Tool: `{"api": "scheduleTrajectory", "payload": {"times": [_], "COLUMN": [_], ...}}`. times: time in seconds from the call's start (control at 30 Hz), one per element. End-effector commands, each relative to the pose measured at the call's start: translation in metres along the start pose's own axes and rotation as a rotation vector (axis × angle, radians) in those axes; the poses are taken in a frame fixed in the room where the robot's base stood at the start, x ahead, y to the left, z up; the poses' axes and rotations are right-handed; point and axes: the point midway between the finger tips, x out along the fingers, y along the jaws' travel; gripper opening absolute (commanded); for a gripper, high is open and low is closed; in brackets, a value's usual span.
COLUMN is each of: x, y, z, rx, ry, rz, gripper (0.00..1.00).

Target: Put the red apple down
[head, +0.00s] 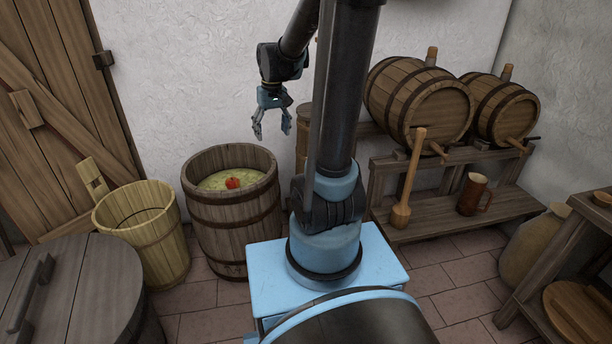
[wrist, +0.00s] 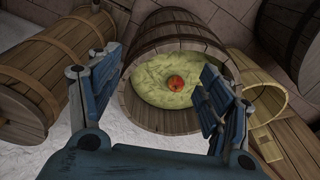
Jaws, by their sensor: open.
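The red apple (head: 232,183) rests on the pale yellow-green contents of an open wooden barrel (head: 232,222). In the wrist view the apple (wrist: 175,84) lies near the middle of that yellow-green surface (wrist: 150,88), inside the barrel's rim. My gripper (head: 271,134) is open and empty, and hangs above and a little to the right of the barrel in the head view. In the wrist view its two blue fingers (wrist: 160,95) are spread apart, with the apple showing beyond the gap and not touching them.
A lighter wooden bucket (head: 142,225) stands left of the barrel. A closed barrel lid (head: 90,285) is at the front left. Two casks (head: 420,98) lie on a rack at the right, with a mallet (head: 408,185) and a mug (head: 473,194) on its lower shelf.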

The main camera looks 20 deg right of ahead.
Motion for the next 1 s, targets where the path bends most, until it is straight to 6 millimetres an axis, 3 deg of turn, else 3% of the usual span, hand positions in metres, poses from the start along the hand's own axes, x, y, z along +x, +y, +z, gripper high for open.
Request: {"api": "scheduleTrajectory", "payload": {"times": [0.2, 0.47, 0.8, 1.0], "x": [-0.015, -0.019, -0.004, 0.011], "y": [0.011, 0.018, 0.023, 0.024], "z": [0.055, 0.117, 0.192, 0.226], "rx": [0.043, 0.091, 0.153, 0.186], "ry": [0.019, 0.040, 0.068, 0.082], "rz": [0.011, 0.023, 0.042, 0.051], "gripper": [0.72, 0.72, 0.72, 0.72]}}
